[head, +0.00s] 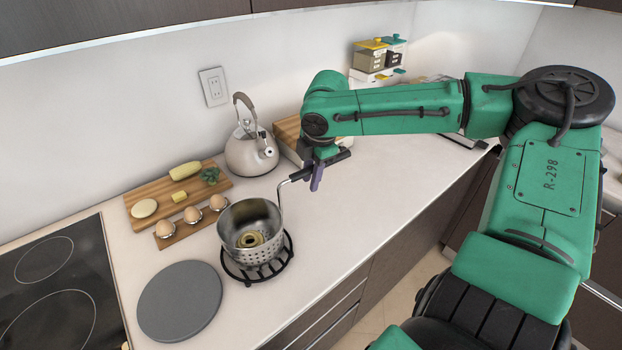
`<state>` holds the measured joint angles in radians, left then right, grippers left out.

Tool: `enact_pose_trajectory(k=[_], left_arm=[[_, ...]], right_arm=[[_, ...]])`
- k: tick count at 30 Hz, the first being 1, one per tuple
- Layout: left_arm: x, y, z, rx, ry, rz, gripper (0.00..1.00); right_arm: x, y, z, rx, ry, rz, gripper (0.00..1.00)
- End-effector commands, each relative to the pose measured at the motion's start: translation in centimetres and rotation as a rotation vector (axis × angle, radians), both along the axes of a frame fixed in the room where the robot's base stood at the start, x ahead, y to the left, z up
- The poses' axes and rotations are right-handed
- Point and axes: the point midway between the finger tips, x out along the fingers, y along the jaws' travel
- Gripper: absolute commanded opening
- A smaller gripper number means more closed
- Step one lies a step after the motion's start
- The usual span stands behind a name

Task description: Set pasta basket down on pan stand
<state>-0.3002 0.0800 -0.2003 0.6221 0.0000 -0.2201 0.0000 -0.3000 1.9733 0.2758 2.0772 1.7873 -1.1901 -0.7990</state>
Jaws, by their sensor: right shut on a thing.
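The pasta basket (251,233) is a silver perforated pot with a bent handle rising at its right side. Some coiled pasta (249,239) lies inside it. The pan stand (277,268) is a black round wire rack on the counter. The basket is over the stand and looks upright; I cannot tell whether its bottom touches the bars. My right gripper (314,176) is shut on the basket's handle, above and to the right of the basket. My left gripper is not in view.
A grey round plate (180,301) lies just left of the stand, and a black cooktop (60,290) is further left. An egg holder (190,231), a cutting board (215,187) and a kettle (251,150) stand behind. The counter right of the stand is clear.

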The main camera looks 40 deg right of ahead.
Motion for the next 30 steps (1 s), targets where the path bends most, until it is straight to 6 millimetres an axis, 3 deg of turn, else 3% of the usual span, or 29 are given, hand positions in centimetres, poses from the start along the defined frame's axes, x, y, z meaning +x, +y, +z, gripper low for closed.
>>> enact_pose_trajectory(k=[9, 10, 12, 23, 26, 30], left_arm=[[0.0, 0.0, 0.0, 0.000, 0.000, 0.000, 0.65], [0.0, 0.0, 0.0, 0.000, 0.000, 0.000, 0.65], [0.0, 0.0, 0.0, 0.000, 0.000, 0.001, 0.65], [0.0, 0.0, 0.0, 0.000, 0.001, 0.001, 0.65], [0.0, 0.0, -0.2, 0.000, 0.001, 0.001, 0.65], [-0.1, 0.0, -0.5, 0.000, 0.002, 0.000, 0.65]], right_arm=[[0.0, 0.0, -0.8, 0.002, -0.002, 0.000, 0.00], [0.0, 0.0, -0.9, 0.001, -0.001, 0.000, 0.30], [0.0, 0.0, -0.9, 0.001, -0.001, 0.000, 0.56], [0.0, 0.0, -0.4, 0.001, -0.003, 0.000, 0.56], [-0.1, 0.0, 1.0, 0.002, -0.008, -0.001, 0.56], [-0.8, -0.1, 4.7, 0.001, -0.009, 0.000, 0.56]])
